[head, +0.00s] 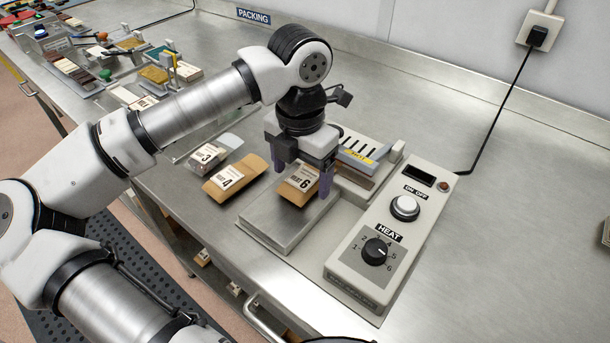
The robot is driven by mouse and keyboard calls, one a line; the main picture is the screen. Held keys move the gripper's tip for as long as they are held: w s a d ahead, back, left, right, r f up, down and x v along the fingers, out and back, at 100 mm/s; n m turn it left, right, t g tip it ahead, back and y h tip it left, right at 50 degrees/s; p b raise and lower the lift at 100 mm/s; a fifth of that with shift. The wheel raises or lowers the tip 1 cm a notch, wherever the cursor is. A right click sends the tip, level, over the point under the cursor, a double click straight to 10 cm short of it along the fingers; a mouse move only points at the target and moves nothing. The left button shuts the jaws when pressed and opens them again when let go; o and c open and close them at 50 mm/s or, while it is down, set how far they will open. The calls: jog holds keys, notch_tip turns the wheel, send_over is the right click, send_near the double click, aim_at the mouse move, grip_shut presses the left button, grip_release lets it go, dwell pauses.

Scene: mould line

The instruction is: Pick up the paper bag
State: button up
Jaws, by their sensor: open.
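A brown paper bag (290,192) with a white label marked 6 lies at the back edge of a flat metal plate (287,222), part of the heat-sealing machine. My gripper (304,178) points down over this bag with its jaws open. One finger is at the bag's left side and the other at its right side. I cannot tell whether they touch it. The gripper hides the bag's far part. A second brown bag (245,172), labelled 4, lies flat on the steel bench to the left, apart from the gripper.
The machine's control box (392,233), with a heat dial and a white button, stands close on the right. A slotted sealing head (362,150) is behind the gripper. A bag labelled 3 (207,155) and several small items lie left. The bench (510,190) is clear at right.

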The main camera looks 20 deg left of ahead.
jog(key=shift+f, duration=0.95)
jog(key=c, duration=1.2)
jog(key=shift+o, duration=0.2)
jog(key=shift+r, duration=0.15)
